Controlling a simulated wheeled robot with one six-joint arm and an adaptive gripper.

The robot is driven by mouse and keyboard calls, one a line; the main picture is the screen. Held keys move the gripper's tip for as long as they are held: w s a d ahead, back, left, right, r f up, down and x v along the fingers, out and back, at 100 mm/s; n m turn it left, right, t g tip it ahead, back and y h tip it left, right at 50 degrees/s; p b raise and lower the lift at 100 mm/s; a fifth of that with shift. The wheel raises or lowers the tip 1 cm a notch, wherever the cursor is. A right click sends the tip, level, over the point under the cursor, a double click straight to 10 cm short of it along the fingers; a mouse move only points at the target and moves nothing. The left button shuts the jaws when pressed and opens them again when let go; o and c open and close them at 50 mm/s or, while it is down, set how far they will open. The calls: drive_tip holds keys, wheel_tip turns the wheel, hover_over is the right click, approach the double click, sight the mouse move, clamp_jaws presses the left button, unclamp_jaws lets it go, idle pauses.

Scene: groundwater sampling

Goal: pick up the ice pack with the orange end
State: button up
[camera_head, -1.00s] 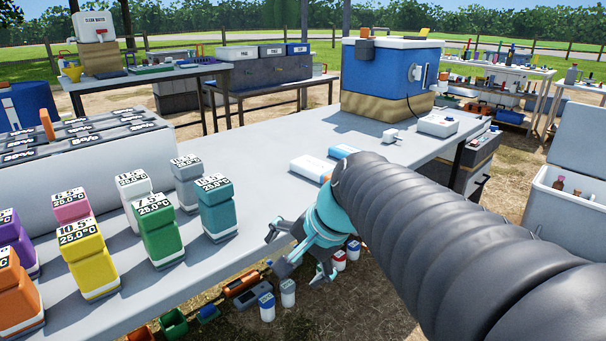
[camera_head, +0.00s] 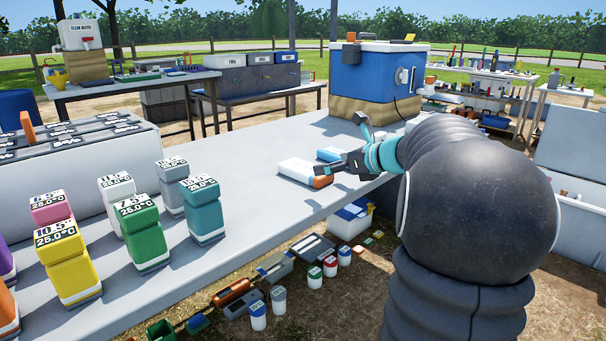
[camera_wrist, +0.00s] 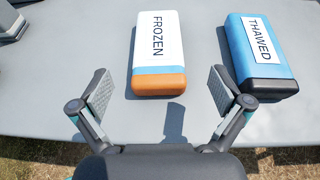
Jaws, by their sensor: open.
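The ice pack with the orange end (camera_wrist: 158,82) lies flat on the table, white and blue with a label reading FROZEN; its orange end faces my gripper. In the head view the same pack (camera_head: 298,170) lies near the table's front edge. A blue ice pack with a black end (camera_wrist: 262,60), labelled THAWED, lies to its right, and also shows in the head view (camera_head: 329,154). My gripper (camera_wrist: 160,92) is open, its fingers spread wide, with nothing held. In the wrist view the fingertips reach to either side of the orange end, with gaps showing.
The table (camera_head: 265,208) is clear around the packs. Coloured bottles, including a teal one (camera_head: 203,210), stand at the left. A blue cooler (camera_head: 372,80) stands at the table's far end. Small containers lie on the ground below the front edge.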

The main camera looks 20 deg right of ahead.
sight(307, 167)
drive_tip(key=x, duration=0.9)
drive_tip(key=shift+w+a+f, duration=0.1)
drive_tip(key=shift+a+f, duration=0.1)
drive_tip(key=shift+f, duration=0.05)
drive_tip(key=c, duration=1.5)
drive_tip(key=shift+o, duration=0.2)
drive_tip(key=shift+r, duration=0.1)
